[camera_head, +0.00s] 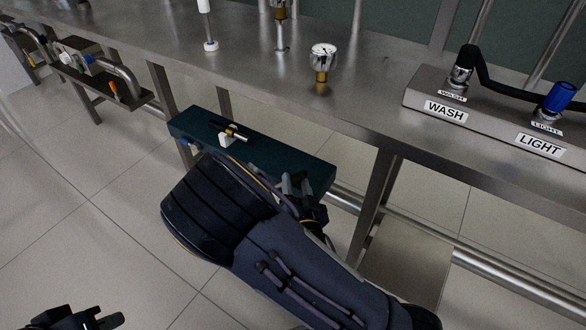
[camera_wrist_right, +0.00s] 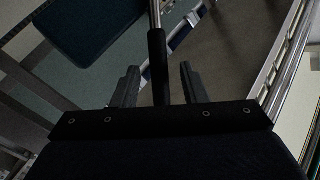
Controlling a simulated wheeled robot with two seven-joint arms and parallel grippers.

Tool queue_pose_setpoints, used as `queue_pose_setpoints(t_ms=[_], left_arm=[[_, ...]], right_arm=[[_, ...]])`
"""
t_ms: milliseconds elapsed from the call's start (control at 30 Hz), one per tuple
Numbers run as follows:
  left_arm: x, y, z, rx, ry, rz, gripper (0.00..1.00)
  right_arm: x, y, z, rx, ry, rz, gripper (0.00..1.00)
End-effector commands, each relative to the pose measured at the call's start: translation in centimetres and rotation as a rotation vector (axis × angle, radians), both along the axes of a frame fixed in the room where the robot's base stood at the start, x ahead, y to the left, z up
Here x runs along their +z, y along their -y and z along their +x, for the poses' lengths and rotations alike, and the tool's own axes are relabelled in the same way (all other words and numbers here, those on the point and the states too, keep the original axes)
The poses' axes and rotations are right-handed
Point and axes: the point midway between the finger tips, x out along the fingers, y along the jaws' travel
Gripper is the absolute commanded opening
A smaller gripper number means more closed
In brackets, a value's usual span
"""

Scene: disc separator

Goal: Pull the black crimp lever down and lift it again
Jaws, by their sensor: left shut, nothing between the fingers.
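The black crimp lever (camera_wrist_right: 158,66) shows in the right wrist view as a black grip on a thin metal rod. It runs between the two fingers of my right gripper (camera_wrist_right: 158,80). The fingers are apart, with a visible gap on each side of the grip. In the head view my right gripper (camera_head: 303,190) is at the right end of a dark teal unit; I cannot make out the lever there, with my arm in front. My left gripper (camera_head: 112,320) is at the bottom left of the head view, shut and empty, far from the lever.
The dark teal unit (camera_head: 185,122) sits below the front edge of the steel bench (camera_head: 370,125). A bench leg (camera_head: 375,195) and a horizontal pipe (camera_head: 490,280) are right of my right gripper. WASH (camera_head: 446,111) and LIGHT (camera_head: 539,145) labels mark a panel on the bench. Open floor lies left.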

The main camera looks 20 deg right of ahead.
Motion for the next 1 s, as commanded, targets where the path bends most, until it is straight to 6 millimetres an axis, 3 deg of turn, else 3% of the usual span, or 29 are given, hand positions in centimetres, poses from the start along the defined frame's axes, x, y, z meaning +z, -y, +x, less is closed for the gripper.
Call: queue_pose_setpoints(t_ms=[100, 300, 633, 933, 1000], left_arm=[[-0.1, 0.0, 0.0, 0.0, 0.0, 0.0, 0.0], [-0.3, 0.0, 0.0, 0.0, -0.001, 0.0, 0.0], [-0.3, 0.0, 0.0, 0.0, -0.001, 0.0, 0.0], [-0.3, 0.0, 0.0, 0.0, -0.001, 0.0, 0.0], [-0.3, 0.0, 0.0, 0.0, -0.001, 0.0, 0.0]], right_arm=[[0.0, 0.4, 2.0, -0.001, 0.002, 0.0, 0.4], [-0.1, 0.8, 4.1, 0.0, -0.001, 0.0, 0.4], [-0.1, 0.9, 4.5, -0.001, -0.003, 0.0, 0.4], [-0.1, 0.9, 4.5, -0.001, -0.003, 0.0, 0.0], [-0.1, 0.9, 4.5, -0.001, -0.003, 0.0, 0.0]])
